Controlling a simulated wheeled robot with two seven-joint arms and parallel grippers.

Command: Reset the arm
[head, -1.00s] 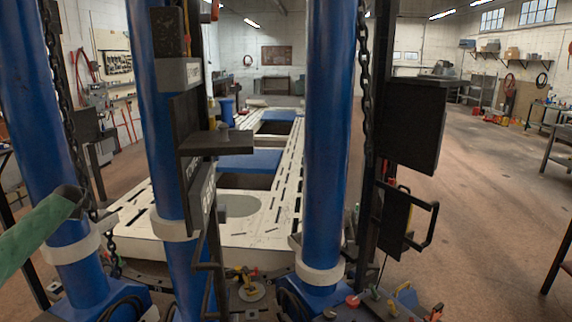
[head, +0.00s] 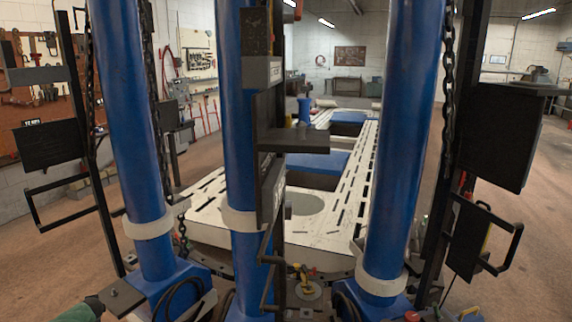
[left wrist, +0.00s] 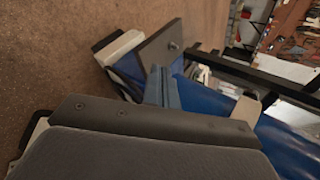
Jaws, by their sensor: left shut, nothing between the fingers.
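My left arm comes in at the bottom left corner of the head view as a green sleeve-like link. Its dark end (head: 95,303) is low beside the foot of the left blue column (head: 135,140). In the left wrist view my left gripper (left wrist: 162,78) has its two blue-grey fingers together with nothing between them. They point toward a grey plate with a small knob (left wrist: 160,45) and the blue column base. I cannot tell whether they touch it. My right arm and gripper are not in view.
Two more blue columns (head: 240,150) (head: 405,150) stand close in front, with hanging chains and black brackets. A white slotted frame bench (head: 230,225) lies behind them. A tool board (head: 30,90) is on the left wall. Brown floor (head: 50,270) is open at left.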

